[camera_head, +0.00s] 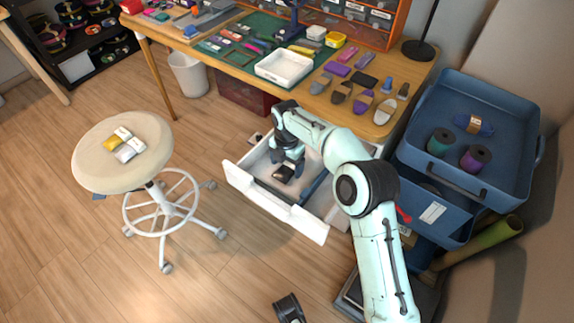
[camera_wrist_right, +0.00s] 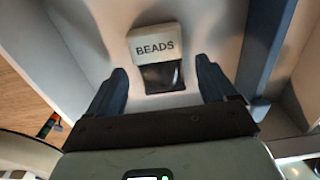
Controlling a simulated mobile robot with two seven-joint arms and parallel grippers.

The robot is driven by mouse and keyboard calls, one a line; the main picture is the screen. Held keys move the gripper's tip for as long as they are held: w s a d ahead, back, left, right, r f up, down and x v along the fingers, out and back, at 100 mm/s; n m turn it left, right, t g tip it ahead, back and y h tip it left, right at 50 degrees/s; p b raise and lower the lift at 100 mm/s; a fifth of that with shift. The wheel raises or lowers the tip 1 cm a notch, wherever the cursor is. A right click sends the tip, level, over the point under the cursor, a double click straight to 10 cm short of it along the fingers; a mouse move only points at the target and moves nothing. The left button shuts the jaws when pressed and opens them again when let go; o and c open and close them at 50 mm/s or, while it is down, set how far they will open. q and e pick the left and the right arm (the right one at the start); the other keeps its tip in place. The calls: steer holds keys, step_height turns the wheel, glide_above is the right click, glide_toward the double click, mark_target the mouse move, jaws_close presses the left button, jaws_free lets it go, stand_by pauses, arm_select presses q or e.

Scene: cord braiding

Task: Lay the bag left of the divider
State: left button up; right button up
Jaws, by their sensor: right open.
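The bag (camera_head: 283,173), dark with a cream top, is in the open white drawer. In the right wrist view the bag (camera_wrist_right: 161,72) shows its "BEADS" label and appears to lie on the drawer floor. The dark blue divider (camera_head: 315,187) runs front to back; the bag is left of it. The divider also shows at the right of the wrist view (camera_wrist_right: 268,48). My right gripper (camera_head: 287,163) is open and low in the drawer. In the wrist view its fingers (camera_wrist_right: 160,82) stand either side of the bag, with gaps.
The drawer front (camera_head: 272,203) and side walls stand close around my right gripper. The desk (camera_head: 330,103) above is crowded with tools. A stool (camera_head: 105,165) at the left holds several small bags. A blue cart (camera_head: 470,95) with spools stands at the right.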

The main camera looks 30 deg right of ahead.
mark_target(287, 168)
arm_select(q)
steer(key=w+d+r+t+p, duration=0.1)
steer(key=w+r+p, duration=0.1)
steer(key=r, duration=0.3)
steer(key=shift+w+d+t+p, duration=0.15)
steer(key=shift+w+t+p, duration=0.2)
steer(key=shift+w, duration=0.45)
arm_select(e)
step_height(287, 168, up, 11)
steer(key=shift+r, duration=0.15)
